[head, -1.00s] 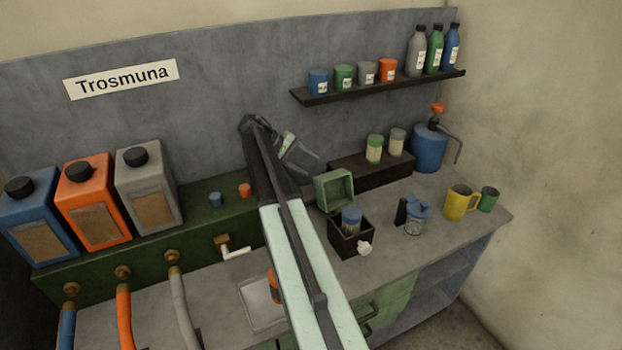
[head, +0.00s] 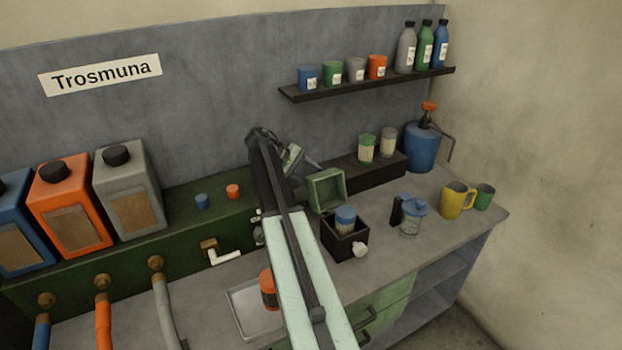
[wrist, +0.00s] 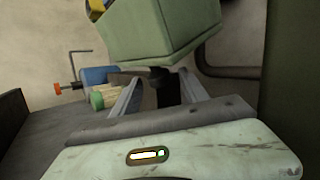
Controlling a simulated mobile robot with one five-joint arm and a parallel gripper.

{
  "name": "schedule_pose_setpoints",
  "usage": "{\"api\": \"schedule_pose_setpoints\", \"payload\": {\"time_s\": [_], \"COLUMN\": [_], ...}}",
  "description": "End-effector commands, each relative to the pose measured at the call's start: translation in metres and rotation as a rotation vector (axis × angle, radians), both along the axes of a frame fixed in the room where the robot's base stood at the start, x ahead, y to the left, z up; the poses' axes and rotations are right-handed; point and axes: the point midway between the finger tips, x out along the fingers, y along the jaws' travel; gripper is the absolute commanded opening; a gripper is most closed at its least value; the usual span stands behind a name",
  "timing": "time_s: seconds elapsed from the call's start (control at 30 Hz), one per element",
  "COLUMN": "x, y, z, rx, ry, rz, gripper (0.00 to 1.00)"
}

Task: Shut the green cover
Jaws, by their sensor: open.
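The green cover (head: 327,191) is a hollow, box-like lid. It stands open, tilted up at the back of a small black box (head: 345,240) on the counter. A blue-capped jar (head: 345,220) sits in the black box. In the wrist view the cover (wrist: 160,35) fills the top middle, beyond and above my fingers. My gripper (wrist: 158,88) is open with nothing seen held between its fingers. In the head view my gripper (head: 303,161) is just left of and behind the cover, partly hidden by my arm. Whether it touches the cover I cannot tell.
A dark riser (head: 375,176) with two jars stands behind the cover, below a wall shelf (head: 370,85). A blue pump can (head: 421,148), a lidded glass jar (head: 410,220) and a yellow mug (head: 457,200) stand to the right. A tray (head: 245,310) lies at front left.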

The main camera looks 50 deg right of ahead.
Motion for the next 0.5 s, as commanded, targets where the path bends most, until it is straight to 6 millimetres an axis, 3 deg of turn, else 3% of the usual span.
{"api": "schedule_pose_setpoints", "payload": {"time_s": [0.07,0.2,0.27,0.5], "x": [0.0002,0.0005,0.0006,0.0009], "y": [0.0002,0.0005,0.0007,0.0015], "z": [0.0008,0.0009,0.0008,0.0005], "rx": [0.000,0.000,0.000,0.002], "ry": [0.000,0.000,0.000,-0.001], "rz": [0.000,0.000,0.000,0.000], "gripper": [0.52,0.13,0.00,0.00]}}
